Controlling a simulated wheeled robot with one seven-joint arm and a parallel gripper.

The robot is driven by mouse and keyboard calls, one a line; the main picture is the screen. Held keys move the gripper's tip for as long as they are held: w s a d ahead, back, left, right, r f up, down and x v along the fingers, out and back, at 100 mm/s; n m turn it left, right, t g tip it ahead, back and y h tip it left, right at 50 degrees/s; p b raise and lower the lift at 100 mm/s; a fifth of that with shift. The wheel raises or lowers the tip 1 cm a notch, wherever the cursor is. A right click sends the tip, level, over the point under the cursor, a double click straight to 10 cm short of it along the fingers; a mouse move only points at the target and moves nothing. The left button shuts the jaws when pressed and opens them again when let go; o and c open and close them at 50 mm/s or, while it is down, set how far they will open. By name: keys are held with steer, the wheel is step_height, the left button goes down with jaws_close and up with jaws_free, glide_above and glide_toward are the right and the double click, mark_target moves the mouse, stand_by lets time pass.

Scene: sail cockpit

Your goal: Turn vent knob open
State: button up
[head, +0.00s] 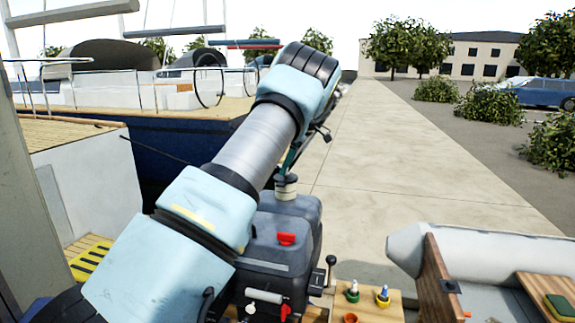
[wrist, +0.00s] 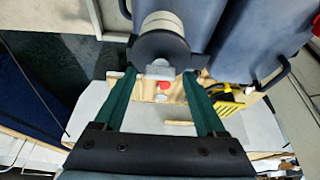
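A capped fitting (head: 286,190), pale with a dark top, stands on the dark blue-grey engine-like housing (head: 275,262). I take it for the vent knob. In the wrist view the knob's dark round disc (wrist: 160,50) with a small grey tab lies at the ends of my fingers. My gripper (wrist: 160,76) has its two green fingers apart, one on each side of the tab. I see a gap between them, and contact with the knob cannot be told. In the head view my gripper (head: 289,165) is largely hidden behind my arm, just above the fitting.
A red knob (head: 287,239) sits on the housing's front. A black-knobbed lever (head: 331,262) stands to its right. A wooden bench (head: 378,308) holds small coloured pots. A grey inflatable dinghy (head: 410,248) lies at right. The paved quay (head: 400,170) behind is clear.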

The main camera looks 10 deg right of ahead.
steer(key=b+v, duration=0.2)
steer(key=v, duration=0.8)
steer(key=shift+d+r, duration=0.1)
steer(key=shift+r, duration=0.25)
steer(key=a+f+m+g+h, duration=0.1)
steer(key=a+f+m+h, duration=0.15)
steer(key=a, duration=0.85)
steer(key=s+a+f+m, duration=0.2)
steer(key=s+a, duration=0.2)
steer(key=s, duration=0.1)
steer(key=s+a+f+m+h, duration=0.1)
steer(key=s+a+f+m, duration=0.1)
steer(key=s, duration=0.4)
steer(key=s+a+f+m, duration=0.2)
steer(key=s+a+f, duration=0.2)
steer(key=s+a, duration=0.1)
steer(key=shift+s+a+m+h, duration=0.25)
steer(key=shift+s+a+m, duration=0.1)
steer(key=shift+a, duration=0.4)
steer(key=s+a+f+m, duration=0.1)
steer(key=s, duration=0.4)
steer(key=s+a+f+m, duration=0.1)
steer(key=s+f+m, duration=0.1)
steer(key=s, duration=0.3)
steer(key=s+a+f+m, duration=0.1)
steer(key=s+m, duration=0.1)
steer(key=s, duration=0.3)
steer(key=shift+s+a+f+t, duration=0.1)
steer(key=shift+s+f+t, duration=0.2)
steer(key=shift+s+f, duration=0.1)
